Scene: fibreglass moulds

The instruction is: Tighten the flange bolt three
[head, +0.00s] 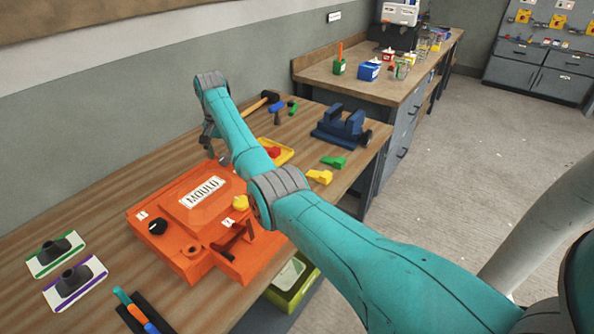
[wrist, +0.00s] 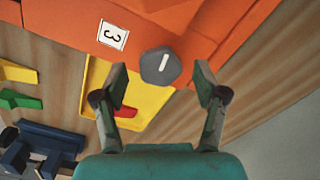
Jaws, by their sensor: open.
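The orange mould (head: 172,207) with a "MOULD" label lies on the wooden bench. In the wrist view, a dark grey hexagonal bolt (wrist: 160,66) with a white line on its head sits at the edge of the orange flange (wrist: 215,62). A white label reading 3 (wrist: 112,35) is beside it. My gripper (wrist: 160,82) is open, one finger to each side of the bolt in the picture. I see no contact, and the height gap cannot be told. In the head view my gripper (head: 208,143) is over the mould's far end; I cannot make out bolt three clearly there.
A yellow tray (wrist: 150,108) with a red piece lies beside the mould. A blue vise (head: 340,127), a hammer (head: 262,102) and yellow (head: 319,177) and green (head: 334,162) pieces are on the bench. The mould also carries a black knob (head: 158,227) and a yellow knob (head: 240,203).

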